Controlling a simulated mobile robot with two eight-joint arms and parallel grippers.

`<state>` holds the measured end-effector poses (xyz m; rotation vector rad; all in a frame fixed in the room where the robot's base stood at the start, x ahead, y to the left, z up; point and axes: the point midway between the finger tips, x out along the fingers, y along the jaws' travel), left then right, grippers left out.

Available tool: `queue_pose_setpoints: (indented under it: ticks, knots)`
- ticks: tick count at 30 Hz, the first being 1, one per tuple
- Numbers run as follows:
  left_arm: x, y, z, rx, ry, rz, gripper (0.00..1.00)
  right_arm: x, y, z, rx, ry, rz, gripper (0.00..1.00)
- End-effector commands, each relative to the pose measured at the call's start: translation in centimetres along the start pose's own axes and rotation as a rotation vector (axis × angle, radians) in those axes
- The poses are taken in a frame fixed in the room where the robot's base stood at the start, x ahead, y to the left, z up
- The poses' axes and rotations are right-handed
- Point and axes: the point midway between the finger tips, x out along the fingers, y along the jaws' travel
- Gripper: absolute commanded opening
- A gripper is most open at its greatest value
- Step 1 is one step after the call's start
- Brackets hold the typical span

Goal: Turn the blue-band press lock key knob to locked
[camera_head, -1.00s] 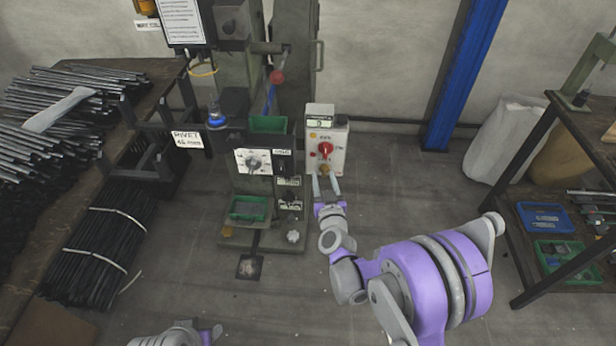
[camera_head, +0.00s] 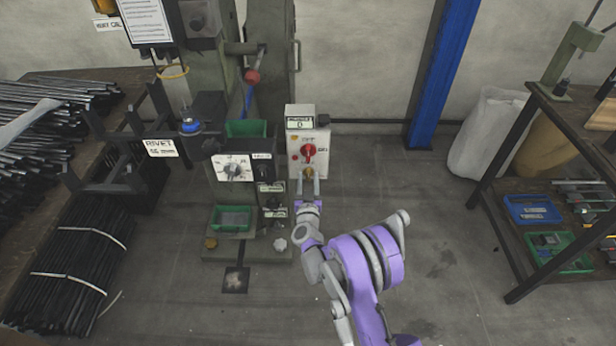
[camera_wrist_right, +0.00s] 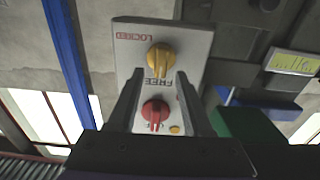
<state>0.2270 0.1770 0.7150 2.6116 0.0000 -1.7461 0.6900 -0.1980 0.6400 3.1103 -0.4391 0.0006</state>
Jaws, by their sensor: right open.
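A light grey control box (camera_head: 321,138) stands right of the press, with a red knob (camera_head: 308,152) on its front. Below that is the yellow lock key knob (camera_head: 308,171). In the right wrist view the yellow knob (camera_wrist_right: 160,58) sits between the words LOCKED and FREE, its grip roughly in line with the box's length. The red knob (camera_wrist_right: 155,112) shows there too. My right gripper (camera_head: 308,181) is open just in front of the yellow knob; its fingers also show in the wrist view (camera_wrist_right: 160,76), spread either side of the knobs. Contact cannot be told. My left gripper is out of view.
The press panel with a dial (camera_head: 234,168) and a green tray (camera_head: 232,218) stand left of the box. Black rod bundles (camera_head: 75,250) lie farther left. A shelf (camera_head: 500,220) with blue and green trays stands right. Floor between is clear.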

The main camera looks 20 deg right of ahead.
Motion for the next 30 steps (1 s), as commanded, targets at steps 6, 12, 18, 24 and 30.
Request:
queue_pose_setpoints:
  ticks: [6, 12, 18, 24, 30]
  knots:
    - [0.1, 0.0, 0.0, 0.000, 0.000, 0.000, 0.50, 1.6, 0.1, 0.0, 0.001, -0.001, 0.000, 0.50]
    - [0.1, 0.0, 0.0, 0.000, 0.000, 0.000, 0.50, 1.6, 0.0, 0.0, 0.001, -0.001, 0.000, 0.50]
    - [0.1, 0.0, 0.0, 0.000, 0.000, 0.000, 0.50, 1.6, 0.0, 0.0, 0.001, -0.001, 0.000, 0.25]
    - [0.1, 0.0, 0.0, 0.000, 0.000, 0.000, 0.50, 1.6, 0.0, 0.0, 0.001, 0.000, 0.000, 0.00]
    - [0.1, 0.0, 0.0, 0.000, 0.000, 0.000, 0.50, 1.6, 0.0, 0.0, 0.001, -0.001, -0.001, 0.00]
